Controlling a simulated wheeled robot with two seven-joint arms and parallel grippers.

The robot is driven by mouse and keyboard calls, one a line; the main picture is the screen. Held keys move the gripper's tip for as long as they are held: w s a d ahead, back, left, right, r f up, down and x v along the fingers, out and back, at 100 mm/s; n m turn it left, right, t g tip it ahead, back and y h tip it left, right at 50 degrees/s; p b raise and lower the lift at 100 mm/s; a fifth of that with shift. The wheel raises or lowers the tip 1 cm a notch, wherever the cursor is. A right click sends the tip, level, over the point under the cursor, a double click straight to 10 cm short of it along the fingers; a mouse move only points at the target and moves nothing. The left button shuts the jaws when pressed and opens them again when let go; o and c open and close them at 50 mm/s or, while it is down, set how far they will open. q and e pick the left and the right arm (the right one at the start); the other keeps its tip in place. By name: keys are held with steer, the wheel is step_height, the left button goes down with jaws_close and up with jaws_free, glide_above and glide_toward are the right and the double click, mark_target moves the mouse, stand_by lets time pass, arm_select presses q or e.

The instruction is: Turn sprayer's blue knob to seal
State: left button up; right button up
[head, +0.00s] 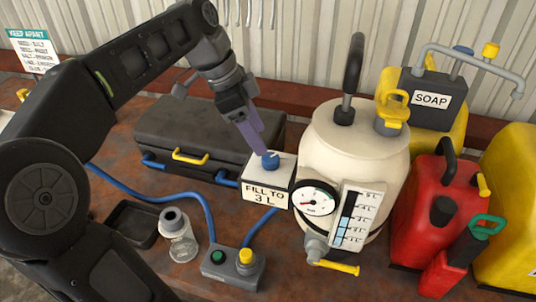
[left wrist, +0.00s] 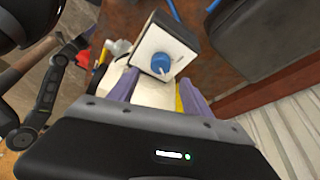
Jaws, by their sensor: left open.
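The blue knob (head: 270,160) sits on top of a white box (head: 268,190) labelled "FILL TO 3 L". The box stands left of the cream sprayer tank (head: 350,145). My left gripper (head: 262,150) comes down from above with its purple fingers at the knob. In the left wrist view the knob (left wrist: 161,63) lies ahead, between the lines of the two spread fingers (left wrist: 160,84), with nothing gripped. I cannot tell whether a finger touches it. The tank carries a round gauge (head: 316,203) and a level scale (head: 352,218) with a blue column. My right gripper is out of view.
A black case (head: 195,135) lies behind the box. A switch box (head: 233,268) with green and yellow buttons and a glass bottle (head: 178,235) stand in front. Blue hose (head: 140,185) crosses the bench. Red (head: 425,205) and yellow cans crowd the right, near a soap container (head: 430,98).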

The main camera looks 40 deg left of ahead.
mark_target(271, 157)
arm_select(q)
steer(key=b+x, duration=0.1)
steer(key=x, duration=0.3)
steer(key=shift+f, duration=0.15)
steer(key=shift+x, duration=1.1)
steer(key=shift+c, duration=0.5)
jaws_close()
